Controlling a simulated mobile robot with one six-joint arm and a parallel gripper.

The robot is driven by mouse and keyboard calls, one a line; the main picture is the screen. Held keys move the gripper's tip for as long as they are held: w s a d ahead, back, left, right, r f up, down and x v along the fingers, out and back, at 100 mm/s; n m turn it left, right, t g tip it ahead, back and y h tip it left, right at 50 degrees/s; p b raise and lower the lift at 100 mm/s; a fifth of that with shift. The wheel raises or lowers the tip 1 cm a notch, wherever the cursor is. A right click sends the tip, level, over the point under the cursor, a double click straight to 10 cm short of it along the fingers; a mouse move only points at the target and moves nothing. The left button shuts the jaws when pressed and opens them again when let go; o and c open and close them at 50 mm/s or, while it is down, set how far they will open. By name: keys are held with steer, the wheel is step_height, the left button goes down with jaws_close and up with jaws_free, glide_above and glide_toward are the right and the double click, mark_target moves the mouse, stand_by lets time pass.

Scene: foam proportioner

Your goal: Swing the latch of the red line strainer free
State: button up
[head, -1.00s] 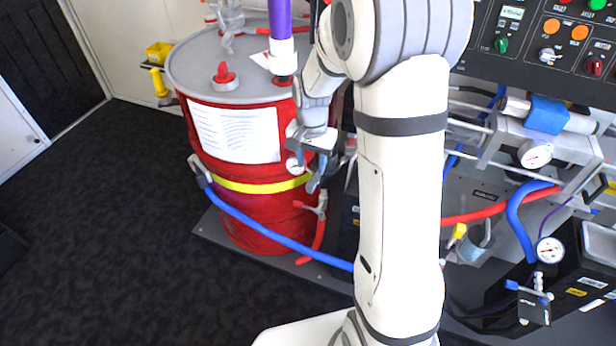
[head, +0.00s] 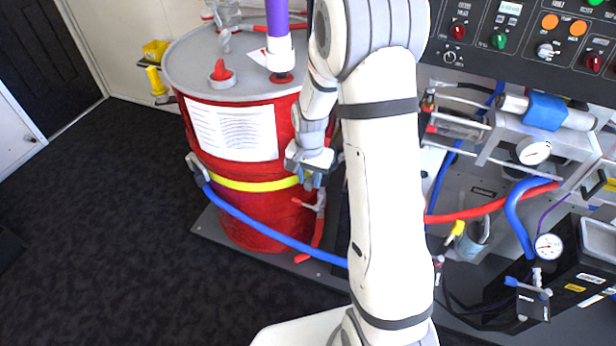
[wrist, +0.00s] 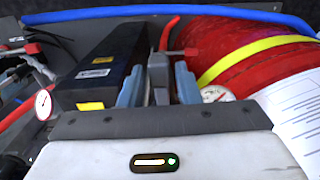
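My gripper (head: 312,182) is beside the red drum, low and pointing down. In the wrist view its two blue-grey fingers (wrist: 159,84) stand apart. A grey fitting (wrist: 158,72) shows between them, close to the left finger; I cannot tell whether it touches. I cannot clearly make out the strainer's latch; my gripper and arm hide part of this area.
The red drum (head: 195,180) with its yellow band stands left of the gripper. A blue hose (head: 262,233) crosses in front of it. A black box (wrist: 98,70) lies left of the fingers. Gauges and pipework (head: 540,150) fill the right. The dark floor at left is clear.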

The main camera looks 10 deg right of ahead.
steer(key=c, duration=0.6)
steer(key=shift+a, duration=0.15)
jaws_close()
steer(key=shift+d+n+b, duration=0.35)
steer(key=shift+d+n, duration=0.55)
steer(key=shift+n, duration=1.45)
steer(key=shift+d+n+b, duration=0.4)
steer(key=shift+d+n, duration=0.45)
steer(key=shift+n, duration=1.45)
steer(key=shift+d+n+b, duration=0.35)
steer(key=shift+d+n, duration=0.55)
steer(key=shift+n, duration=1.45)
steer(key=shift+w+r, duration=0.1)
steer(key=o, duration=0.9)
jaws_free()
